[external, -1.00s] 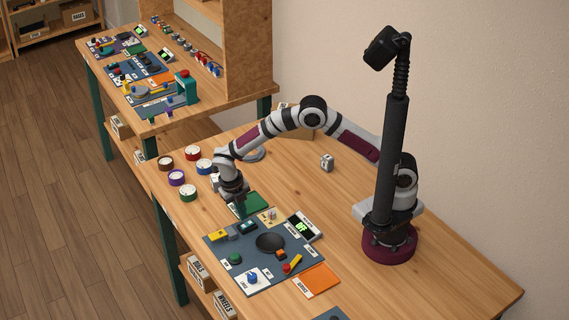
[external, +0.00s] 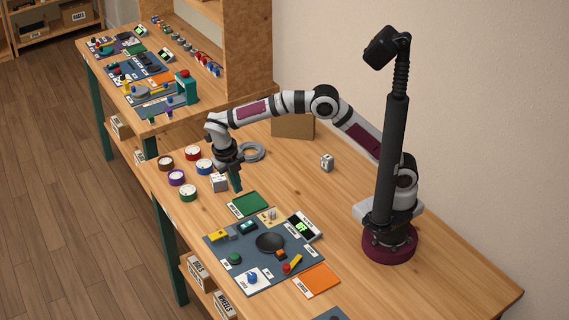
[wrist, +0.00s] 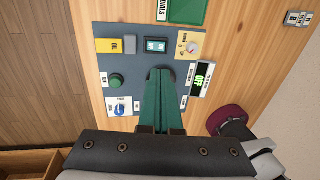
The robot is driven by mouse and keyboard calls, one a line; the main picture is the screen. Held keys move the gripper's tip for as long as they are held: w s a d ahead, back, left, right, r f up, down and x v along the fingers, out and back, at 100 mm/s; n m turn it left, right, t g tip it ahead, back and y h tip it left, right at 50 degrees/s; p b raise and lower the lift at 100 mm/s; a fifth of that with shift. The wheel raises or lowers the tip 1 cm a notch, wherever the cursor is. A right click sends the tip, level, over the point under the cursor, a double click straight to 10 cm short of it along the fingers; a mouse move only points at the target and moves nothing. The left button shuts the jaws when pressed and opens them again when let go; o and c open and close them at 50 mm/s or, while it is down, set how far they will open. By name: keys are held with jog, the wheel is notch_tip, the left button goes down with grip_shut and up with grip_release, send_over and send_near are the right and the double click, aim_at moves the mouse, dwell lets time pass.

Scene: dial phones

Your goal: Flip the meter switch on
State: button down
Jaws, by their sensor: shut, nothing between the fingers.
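A blue-grey panel (external: 219,246) lies on the table and carries several controls. It also shows in the wrist view (wrist: 135,80). A white unit with a green display (wrist: 201,79) sits at the panel's right edge; the display seems to read OFF. A dark rocker-like switch (wrist: 156,45) and a beige plate with a small knob or lever (wrist: 191,44) are at its far side. The labels are too small to tell which is the meter switch. My gripper (external: 238,191) is shut and empty, above the table beyond the panel. Its green fingers (wrist: 160,73) hide part of the panel.
A green tray (external: 250,204) lies just beyond the panel and an orange mat (external: 317,279) at its near right. Several coloured rolls, a white block (external: 219,182) and a grey ring (external: 252,151) are near my gripper. The table's right side is mostly clear.

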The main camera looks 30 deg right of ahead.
aim_at(247, 224)
jog(key=shift+d, duration=0.1)
jog(key=d+f, duration=0.1)
jog(key=f, duration=0.8)
jog(key=d+f, duration=0.1)
jog(key=f, duration=0.3)
jog(key=shift+d+f, duration=0.35)
jog(key=shift+d+f, duration=0.65)
jog(key=shift+a+r, duration=0.15)
jog(key=shift+a, duration=0.85)
notch_tip(247, 224, up, 14)
jog(key=a, duration=0.2)
jog(key=shift+a+r, duration=0.25)
jog(key=shift+a, duration=0.1)
